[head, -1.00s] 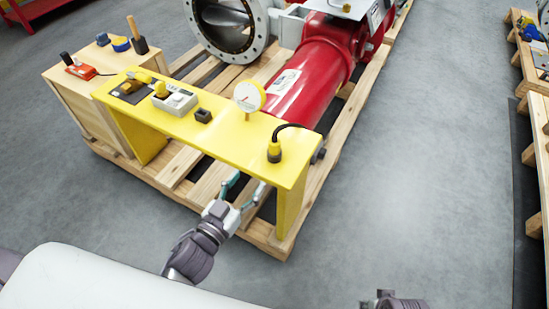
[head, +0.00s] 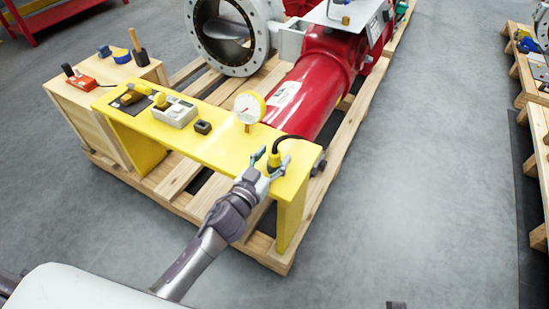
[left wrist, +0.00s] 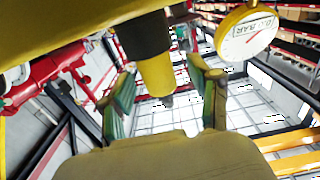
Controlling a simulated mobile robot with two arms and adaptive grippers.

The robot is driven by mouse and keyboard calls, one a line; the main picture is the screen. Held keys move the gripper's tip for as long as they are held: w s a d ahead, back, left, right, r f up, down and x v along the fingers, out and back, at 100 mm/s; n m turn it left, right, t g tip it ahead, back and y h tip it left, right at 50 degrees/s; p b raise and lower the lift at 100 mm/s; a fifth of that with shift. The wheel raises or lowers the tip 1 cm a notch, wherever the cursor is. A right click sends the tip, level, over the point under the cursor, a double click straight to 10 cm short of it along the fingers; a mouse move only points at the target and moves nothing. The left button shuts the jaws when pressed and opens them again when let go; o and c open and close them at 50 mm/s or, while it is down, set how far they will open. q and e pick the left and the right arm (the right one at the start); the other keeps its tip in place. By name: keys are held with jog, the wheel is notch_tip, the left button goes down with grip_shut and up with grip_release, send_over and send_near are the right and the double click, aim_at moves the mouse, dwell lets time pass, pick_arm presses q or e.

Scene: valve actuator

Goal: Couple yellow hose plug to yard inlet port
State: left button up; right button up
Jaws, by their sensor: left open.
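The yellow hose plug (head: 274,161) stands upright near the right end of the yellow bench, with a dark lower part and a black hose curving off it. My left gripper (head: 271,156) is open, with its green-tipped fingers on either side of the plug. In the left wrist view the plug (left wrist: 156,72) shows between the two spread fingers (left wrist: 162,78), with a gap on each side. I cannot make out the yard inlet port for certain. Only a small dark part of my right gripper (head: 396,304) shows at the bottom edge.
A dial gauge (head: 249,107) stands left of the plug on the yellow bench (head: 215,148). A grey-white box (head: 175,112) and small black block (head: 203,127) are further left. The red actuator cylinder (head: 308,82) lies behind. Open grey floor is at right.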

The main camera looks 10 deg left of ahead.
pick_arm(q)
jog(key=shift+w+d, duration=0.15)
jog(key=shift+w, duration=0.25)
jog(key=shift+c, duration=0.3)
jog(key=c, duration=1.1)
grip_shut()
jog(key=shift+r, duration=0.2)
